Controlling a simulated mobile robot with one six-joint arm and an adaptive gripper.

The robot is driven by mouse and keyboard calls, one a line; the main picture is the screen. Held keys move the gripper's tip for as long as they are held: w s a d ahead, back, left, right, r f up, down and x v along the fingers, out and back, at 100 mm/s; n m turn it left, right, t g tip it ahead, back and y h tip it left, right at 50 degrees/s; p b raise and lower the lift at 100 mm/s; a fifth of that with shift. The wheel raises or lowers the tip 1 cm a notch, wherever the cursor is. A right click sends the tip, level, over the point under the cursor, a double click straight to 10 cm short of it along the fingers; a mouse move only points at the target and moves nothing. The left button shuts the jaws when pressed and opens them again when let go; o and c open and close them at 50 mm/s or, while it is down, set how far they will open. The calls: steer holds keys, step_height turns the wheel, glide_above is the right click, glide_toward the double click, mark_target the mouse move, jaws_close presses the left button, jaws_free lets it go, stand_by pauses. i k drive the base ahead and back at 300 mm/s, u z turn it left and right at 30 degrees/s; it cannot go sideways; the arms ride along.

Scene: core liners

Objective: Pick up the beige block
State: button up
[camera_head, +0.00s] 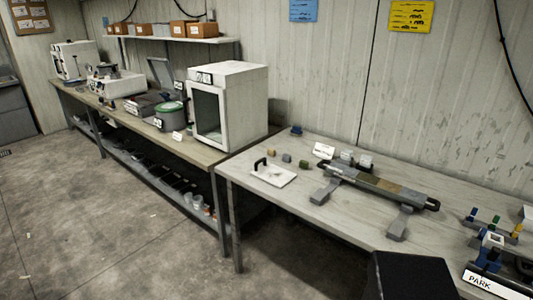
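Three small blocks stand in a loose row on the right-hand table (330,228), behind a white board with a black handle (272,174). The middle one, a pale grey-beige block (286,158), best matches the beige block. A tan-brown block (271,154) is to its left and a green block (304,163) to its right. The blocks are tiny in this view, so their exact colours are hard to tell. They stand apart from each other, with nothing holding them. My gripper is not in view.
A long cylindrical core liner (378,188) rests on grey supports right of the blocks. A white label card (324,150) and a blue item (296,130) are behind. A white oven-like cabinet (228,105) stands left. A rack marked PARK (492,282) is at right.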

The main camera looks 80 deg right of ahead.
mark_target(271, 152)
steer(key=z, duration=0.05)
steer(key=i, duration=0.9)
steer(key=z, duration=1.3)
steer(key=k, duration=0.2)
steer(key=z, duration=2.4)
